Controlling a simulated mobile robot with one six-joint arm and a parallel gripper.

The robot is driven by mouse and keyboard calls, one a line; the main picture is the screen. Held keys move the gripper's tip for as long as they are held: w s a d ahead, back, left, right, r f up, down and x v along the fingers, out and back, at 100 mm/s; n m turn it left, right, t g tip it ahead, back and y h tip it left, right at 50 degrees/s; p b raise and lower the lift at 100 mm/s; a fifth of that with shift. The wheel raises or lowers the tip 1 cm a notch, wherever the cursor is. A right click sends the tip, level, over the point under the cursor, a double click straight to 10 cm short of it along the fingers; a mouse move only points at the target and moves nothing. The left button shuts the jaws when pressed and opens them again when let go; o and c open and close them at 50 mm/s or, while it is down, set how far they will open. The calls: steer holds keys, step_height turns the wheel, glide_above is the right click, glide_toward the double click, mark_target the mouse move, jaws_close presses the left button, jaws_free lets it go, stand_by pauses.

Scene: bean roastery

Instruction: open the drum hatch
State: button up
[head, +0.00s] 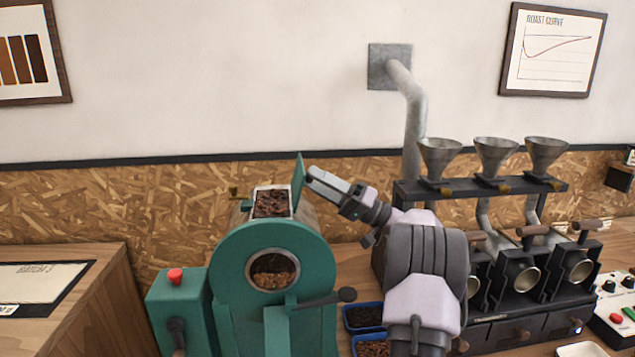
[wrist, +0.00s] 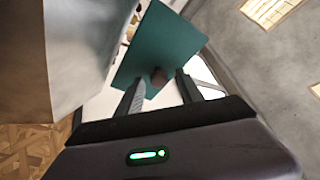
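The roaster drum (head: 318,212) lies behind the green front plate (head: 232,270) of the roaster. Its top opening shows dark beans (head: 272,203) inside. The green drum hatch (head: 298,182) stands upright at the right edge of this opening, so it is open. In the wrist view the hatch (wrist: 155,42) fills the space ahead of my gripper, with a small brown knob (wrist: 159,76) on it. My gripper (head: 312,174) is just right of the hatch. In the wrist view its two fingers are apart, one either side of the knob, with gaps showing.
A red button (head: 175,276) tops the green box at the left. Blue trays (head: 363,317) of beans sit right of the roaster. A rack with metal funnels (head: 496,155) stands further right. A wooden counter (head: 95,295) is at the left.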

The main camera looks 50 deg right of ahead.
step_height(320, 180, up, 4)
steer(key=shift+f+p, duration=0.25)
steer(key=shift+p, duration=0.6)
steer(key=o, duration=0.5)
steer(key=s+a, duration=0.1)
steer(key=s+a+b, duration=0.1)
steer(key=s+a, duration=0.1)
steer(key=shift+s+f, duration=0.2)
steer(key=shift+f, duration=0.05)
steer(key=s+a, duration=0.1)
steer(key=s, duration=0.1)
steer(key=s+a+r+b, duration=0.1)
steer(key=s+a, duration=0.3)
steer(key=s, duration=0.1)
steer(key=shift+a+r, duration=0.2)
steer(key=shift+r, duration=0.2)
steer(key=c, duration=0.5)
steer(key=shift+s+a+r+b, duration=0.1)
steer(key=shift+s+a+b, duration=0.5)
steer(key=shift+s+a, duration=0.35)
